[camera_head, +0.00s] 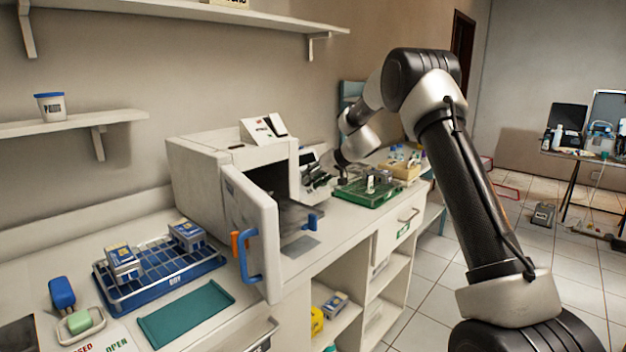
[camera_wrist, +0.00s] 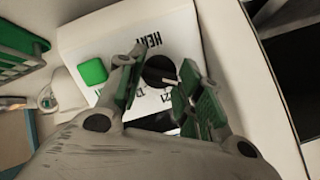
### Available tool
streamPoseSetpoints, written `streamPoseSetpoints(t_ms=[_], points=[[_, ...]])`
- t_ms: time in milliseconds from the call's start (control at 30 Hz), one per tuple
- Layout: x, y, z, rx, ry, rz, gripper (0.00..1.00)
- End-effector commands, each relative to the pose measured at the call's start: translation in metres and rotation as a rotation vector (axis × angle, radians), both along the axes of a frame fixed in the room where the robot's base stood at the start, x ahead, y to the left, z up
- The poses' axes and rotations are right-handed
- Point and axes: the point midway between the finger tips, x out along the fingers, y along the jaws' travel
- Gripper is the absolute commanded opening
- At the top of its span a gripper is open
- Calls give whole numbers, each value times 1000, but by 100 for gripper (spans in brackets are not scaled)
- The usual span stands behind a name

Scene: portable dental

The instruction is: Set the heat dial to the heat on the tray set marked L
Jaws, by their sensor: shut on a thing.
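The heat dial (camera_wrist: 160,70) is a round black knob with a white pointer line, on a white panel lettered HEAT in the wrist view. The pointer is directed toward the printed numbers, one of which looks like 121; the others are partly hidden by my fingers. My gripper (camera_wrist: 167,85) has its green-padded fingers on either side of the dial and is shut on it. In the head view my gripper (camera_head: 318,172) is at the right front of the white sterilizer (camera_head: 202,165), and the dial is hidden there. I cannot make out a tray set marked L.
A green button (camera_wrist: 92,71) is beside the dial. The sterilizer door (camera_head: 250,215) hangs open toward the front. A blue wire rack (camera_head: 160,268) with packs stands at left, a green tray (camera_head: 185,312) before it.

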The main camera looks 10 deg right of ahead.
Motion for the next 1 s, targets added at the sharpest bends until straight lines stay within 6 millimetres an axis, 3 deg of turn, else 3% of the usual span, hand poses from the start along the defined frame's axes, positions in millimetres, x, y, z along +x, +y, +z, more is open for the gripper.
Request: streamPoseSetpoints(t_ms=[1000], points=[[0, -3, -3, 633, 461, -460, 12]])
